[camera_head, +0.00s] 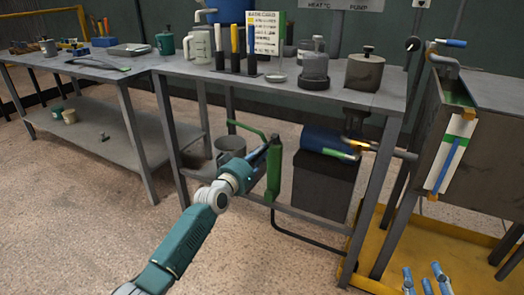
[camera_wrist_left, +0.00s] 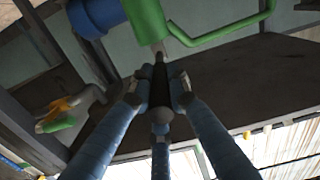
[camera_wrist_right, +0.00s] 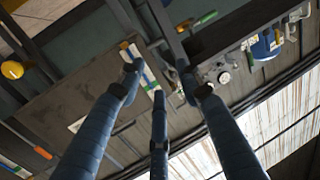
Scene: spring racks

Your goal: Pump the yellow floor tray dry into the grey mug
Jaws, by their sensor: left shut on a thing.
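The green hand pump (camera_head: 273,172) stands under the middle table, with a green bar reaching left from it. My left gripper (camera_wrist_left: 160,88) is shut around a dark rod beside the pump's green body (camera_wrist_left: 147,18); in the head view my arm hides most of this grip. A grey mug-like vessel (camera_head: 229,147) stands on the low shelf left of the pump. The yellow floor tray (camera_head: 450,262) lies at the lower right; I cannot tell its water level. My right gripper (camera_wrist_right: 158,75) is open and empty; its blue fingers (camera_head: 422,278) show above the tray.
A black hose (camera_head: 300,238) runs from below the pump toward the tray. A dark box with a blue cylinder (camera_head: 320,140) on it stands right of the pump. Table legs (camera_head: 365,205) and a grey tank (camera_head: 480,140) crowd the right. The floor at left is clear.

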